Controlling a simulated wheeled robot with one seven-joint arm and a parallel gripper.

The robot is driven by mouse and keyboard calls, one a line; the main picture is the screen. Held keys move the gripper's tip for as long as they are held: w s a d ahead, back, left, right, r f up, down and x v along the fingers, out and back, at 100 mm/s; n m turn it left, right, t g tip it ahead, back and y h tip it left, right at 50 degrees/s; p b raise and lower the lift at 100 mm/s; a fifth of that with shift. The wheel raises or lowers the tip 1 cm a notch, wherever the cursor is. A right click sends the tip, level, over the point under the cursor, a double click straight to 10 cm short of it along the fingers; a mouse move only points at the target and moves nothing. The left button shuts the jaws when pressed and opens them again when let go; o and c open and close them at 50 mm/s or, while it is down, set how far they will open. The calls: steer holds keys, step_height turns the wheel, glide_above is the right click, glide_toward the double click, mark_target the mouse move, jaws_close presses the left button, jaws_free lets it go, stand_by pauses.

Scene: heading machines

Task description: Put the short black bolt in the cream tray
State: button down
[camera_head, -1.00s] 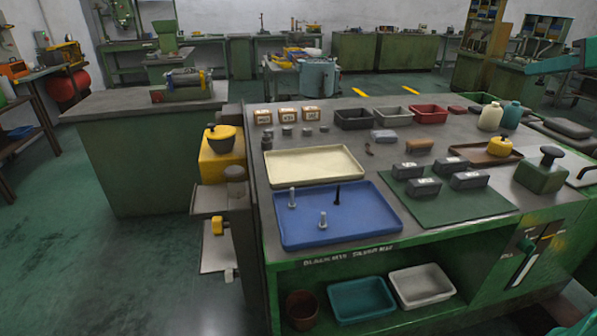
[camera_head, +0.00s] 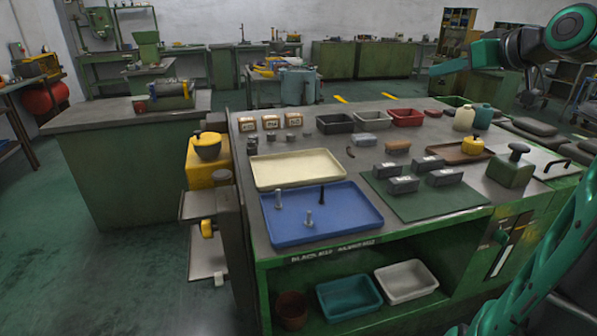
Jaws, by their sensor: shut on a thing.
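The short black bolt (camera_head: 322,195) stands upright in the blue tray (camera_head: 350,220), towards its back. Two silver bolts stand in the same tray, one at the left (camera_head: 278,199) and one nearer the front (camera_head: 309,219). The cream tray (camera_head: 296,169) lies directly behind the blue tray and looks empty. Parts of my arm show at the upper right and along the right edge, well away from both trays. I cannot make out my gripper's fingers in this view.
A green mat (camera_head: 420,192) with several dark grey blocks lies right of the blue tray. Small open bins, including a red one (camera_head: 406,117), line the back. A yellow-lidded pot (camera_head: 208,146) stands left of the bench. A teal bin (camera_head: 349,297) sits on the shelf below.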

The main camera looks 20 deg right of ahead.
steer(key=w+a+f+n+y, duration=0.1)
steer(key=w+a+f+y, duration=0.1)
steer(key=w+a+f, duration=0.5)
steer(key=w+a+f+n+y, duration=0.1)
steer(key=w+a+f, duration=0.1)
steer(key=w+a, duration=0.5)
steer(key=a+f+n+g+y, duration=0.1)
steer(key=a+f+n, duration=0.1)
steer(key=a+f, duration=0.65)
steer(key=a+f+n+g+y, duration=0.1)
steer(key=a+f, duration=0.2)
steer(key=a, duration=1.1)
glide_above(298, 174)
step_height(298, 174, down, 7)
steer(key=shift+w+r, duration=0.1)
steer(key=shift+f, duration=2.05)
steer(key=c, duration=1.9)
jaws_free()
